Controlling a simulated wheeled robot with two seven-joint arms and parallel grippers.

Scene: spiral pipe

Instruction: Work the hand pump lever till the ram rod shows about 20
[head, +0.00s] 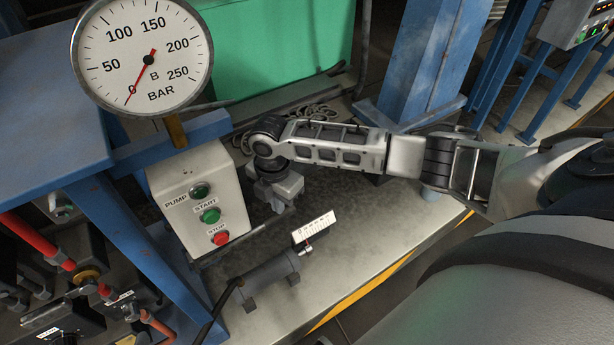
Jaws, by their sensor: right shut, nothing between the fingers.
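My right gripper (284,203) is shut and empty, pointing down just right of the grey pump control box. A thin dark bar runs beside the box, close to the fingertips; I cannot tell if it is the hand pump lever or if the gripper touches it. The grey ram cylinder (268,281) lies on the bench nearer to me. A short end of its rod (305,250) shows beside a white scale plate (315,229), whose numbers are too small to read, with a red mark at its lower edge. My left gripper is not in view.
The pressure gauge (143,52) has its red needle near 0. A blue frame (140,230) and red-handled parts (35,238) stand left. A chain (312,114) lies behind. The bench right of the scale is clear.

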